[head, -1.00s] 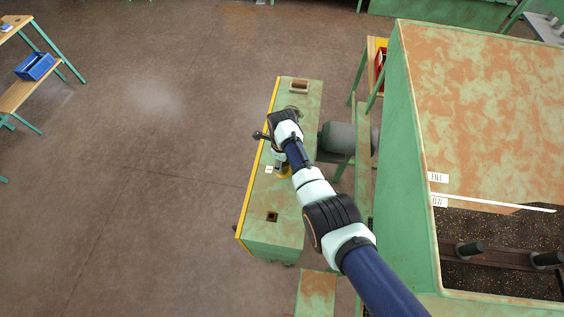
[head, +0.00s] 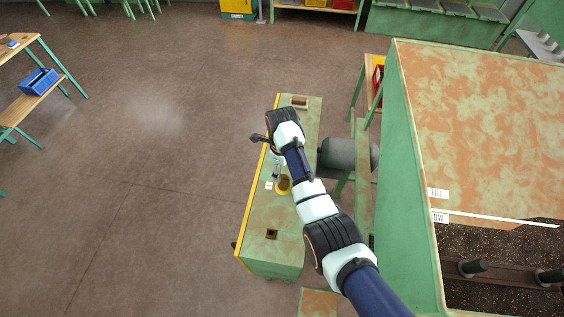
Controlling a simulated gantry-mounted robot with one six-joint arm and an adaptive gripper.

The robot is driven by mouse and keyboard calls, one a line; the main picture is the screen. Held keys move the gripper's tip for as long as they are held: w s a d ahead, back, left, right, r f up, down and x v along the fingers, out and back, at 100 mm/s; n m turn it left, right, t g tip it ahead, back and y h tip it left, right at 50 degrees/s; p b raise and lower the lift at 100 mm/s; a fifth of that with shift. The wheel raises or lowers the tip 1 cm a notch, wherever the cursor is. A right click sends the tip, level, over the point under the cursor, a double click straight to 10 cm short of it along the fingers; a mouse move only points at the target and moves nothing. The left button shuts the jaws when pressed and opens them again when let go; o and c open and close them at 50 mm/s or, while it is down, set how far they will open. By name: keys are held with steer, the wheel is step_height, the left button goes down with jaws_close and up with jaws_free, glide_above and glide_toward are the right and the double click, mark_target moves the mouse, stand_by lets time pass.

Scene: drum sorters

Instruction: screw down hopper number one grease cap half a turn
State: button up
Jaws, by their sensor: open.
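My gripper (head: 257,138) is a small dark shape at the end of my arm, over the left edge of the long green cabinet (head: 262,215). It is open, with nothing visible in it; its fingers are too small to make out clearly. A round yellow cup-like part (head: 284,186) sits on the cabinet top, partly beside my forearm and below the gripper in the picture. I cannot tell if it is the grease cap. A small grey upright part (head: 277,170) stands close to it. My arm hides part of the cabinet top.
A large green hopper-like bin (head: 408,190) with white labels and dark granules rises at right. A grey motor-like cylinder (head: 345,152) adjoins the cabinet. A blue crate (head: 38,82) sits on a rack at far left. The floor left of the cabinet is clear.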

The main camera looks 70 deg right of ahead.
mark_target(282, 178)
steer(key=shift+r, duration=2.35)
